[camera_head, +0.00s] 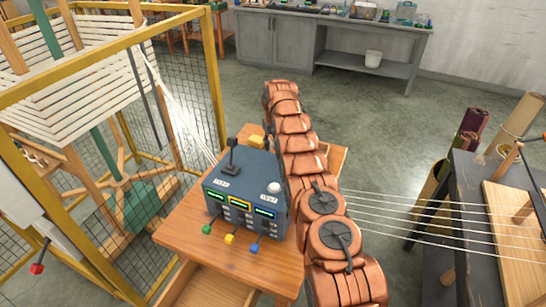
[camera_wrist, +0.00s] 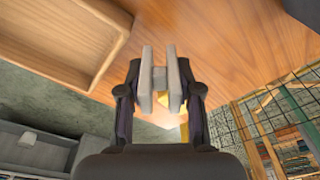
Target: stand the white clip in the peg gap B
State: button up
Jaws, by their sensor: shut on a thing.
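My gripper (camera_wrist: 160,60) is in the wrist view, with its two grey finger pads close together over a wooden surface. It is shut on a small pale piece, seemingly the white clip (camera_wrist: 159,78), which shows only as a short block between the pads. The pads hide its sides, and I cannot tell whether it touches the wood. In the head view my copper-coloured arm runs up the middle, and I cannot make out the gripper or clip. I cannot pick out peg gap B in either view.
A blue-grey control box (camera_head: 245,190) with a lever and coloured plugs stands on a wooden table (camera_head: 180,232). A yellow piece (camera_head: 256,141) lies behind it. A yellow-framed mesh cage (camera_head: 216,75) stands left. Pale threads (camera_head: 420,208) stretch right to a dark bench (camera_head: 468,200).

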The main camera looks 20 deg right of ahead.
aim_at(272, 146)
jog(key=shift+f+b, duration=1)
jog(key=shift+f, duration=0.9)
jog(key=shift+f, duration=0.1)
jog(key=o, duration=0.7)
jog(key=shift+o, duration=0.2)
